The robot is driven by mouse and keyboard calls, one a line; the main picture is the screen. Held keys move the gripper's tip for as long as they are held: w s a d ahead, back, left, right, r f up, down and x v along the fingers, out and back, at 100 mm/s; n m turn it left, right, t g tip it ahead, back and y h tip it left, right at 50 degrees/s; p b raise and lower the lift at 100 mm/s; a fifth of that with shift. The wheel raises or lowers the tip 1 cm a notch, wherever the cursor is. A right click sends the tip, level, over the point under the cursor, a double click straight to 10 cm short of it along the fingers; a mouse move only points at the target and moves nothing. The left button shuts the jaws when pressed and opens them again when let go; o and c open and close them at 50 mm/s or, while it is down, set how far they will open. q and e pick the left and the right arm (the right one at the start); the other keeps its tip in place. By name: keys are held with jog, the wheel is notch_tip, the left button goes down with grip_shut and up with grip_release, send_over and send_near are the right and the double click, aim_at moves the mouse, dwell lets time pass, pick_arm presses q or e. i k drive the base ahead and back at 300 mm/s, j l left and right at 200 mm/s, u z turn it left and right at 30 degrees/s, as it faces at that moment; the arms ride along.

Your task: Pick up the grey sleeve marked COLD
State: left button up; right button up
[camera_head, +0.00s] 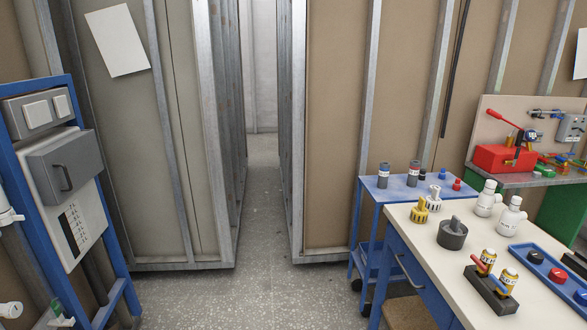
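Two small upright grey sleeves stand on the blue cart (400,192) right of centre. The left sleeve (383,176) has a pale band and a bluish tint. The right sleeve (413,174) has a pale label with a reddish mark. The lettering is too small to read, so I cannot tell which is marked COLD. Neither of my grippers shows in the head view.
A cream-topped bench (410,238) stands in front of the cart, holding white valve bodies (510,218), a dark round fixture (453,234), and a blue tray (553,273). A red toolbox (500,158) sits behind. Speckled floor (262,210) is clear between the wall frames.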

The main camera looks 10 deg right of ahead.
aim_at(384, 166)
jog(key=i+z, duration=0.2)
jog(key=i, duration=0.2)
jog(key=i+j+z, duration=0.2)
jog(key=i, duration=0.2)
jog(key=i+j+z, duration=0.2)
jog(key=i, duration=0.25)
jog(key=i+z, duration=0.35)
jog(key=i+j+z, duration=0.15)
jog(key=z, duration=0.2)
jog(key=i+j+z, duration=0.2)
jog(key=z, duration=0.15)
jog(key=i+j+z, duration=0.45)
jog(key=j+z, duration=0.15)
